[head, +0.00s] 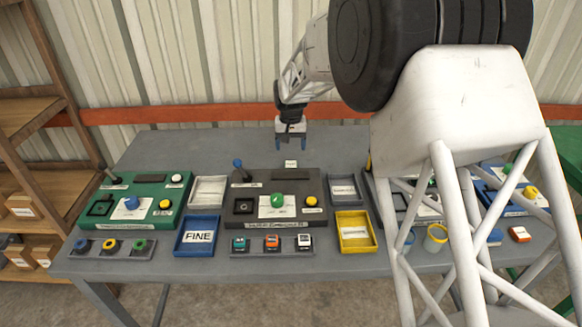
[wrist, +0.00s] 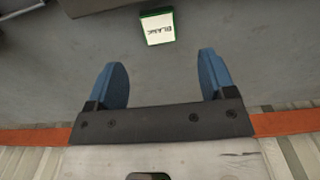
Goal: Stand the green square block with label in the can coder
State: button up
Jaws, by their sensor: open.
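A small block (head: 291,163) with a white label lies on the table behind the middle dark machine. In the wrist view this block (wrist: 157,28) shows a green edge and its label reads "BLANK". My gripper (head: 291,143) is open and empty at the back of the table. In the wrist view its blue fingers (wrist: 164,80) are apart, with the block beyond their tips. The middle dark machine (head: 233,220) has a square black socket, a green knob on a white plate, a yellow button and a blue-topped lever. Its front label is too small to read, so I cannot confirm it is the can coder.
A front rack (head: 272,254) holds teal, orange and white blocks. A blue tray labelled "FINE" (head: 197,250), a yellow tray (head: 357,244) and two grey trays flank the dark machine. A green machine (head: 158,190) stands left. My white structure hides much of the right side.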

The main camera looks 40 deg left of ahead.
aim_at(291, 164)
jog(key=shift+f, duration=1.35)
jog(key=shift+f, duration=2.55)
jog(key=c, duration=1.1)
jog(key=shift+o, duration=0.2)
